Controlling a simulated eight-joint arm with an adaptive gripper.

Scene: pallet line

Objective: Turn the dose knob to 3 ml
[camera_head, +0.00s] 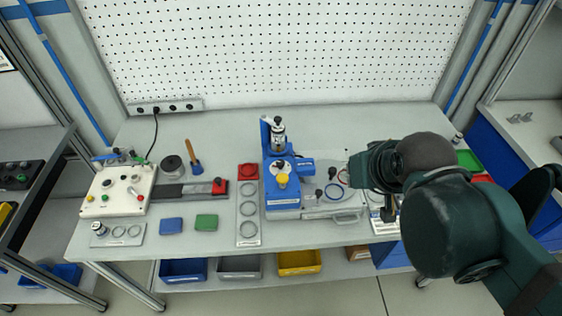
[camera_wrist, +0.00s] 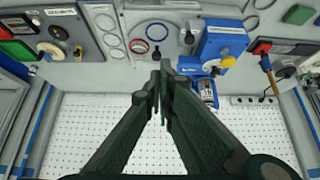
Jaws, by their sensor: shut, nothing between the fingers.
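A blue dosing machine (camera_head: 282,197) stands mid-bench with a yellow knob (camera_head: 283,180) on its front top. A silver and black cylinder (camera_head: 278,136) stands upright at its back. Which part is the dose knob, and any ml scale, is too small to tell. In the wrist view the machine (camera_wrist: 212,45) is right of my fingers, with the yellow knob (camera_wrist: 228,62) and the cylinder (camera_wrist: 208,94) showing. My gripper (camera_head: 389,213) is to the right of the machine, apart from it. In the wrist view my gripper (camera_wrist: 162,68) has its fingertips together, with nothing held.
A grey plate (camera_head: 340,216) with rings and small black knobs lies right of the machine. A grey ring tray (camera_head: 249,235) with a red piece is left of it. A white control box (camera_head: 118,191) stands far left. The bench behind the machine is mostly clear.

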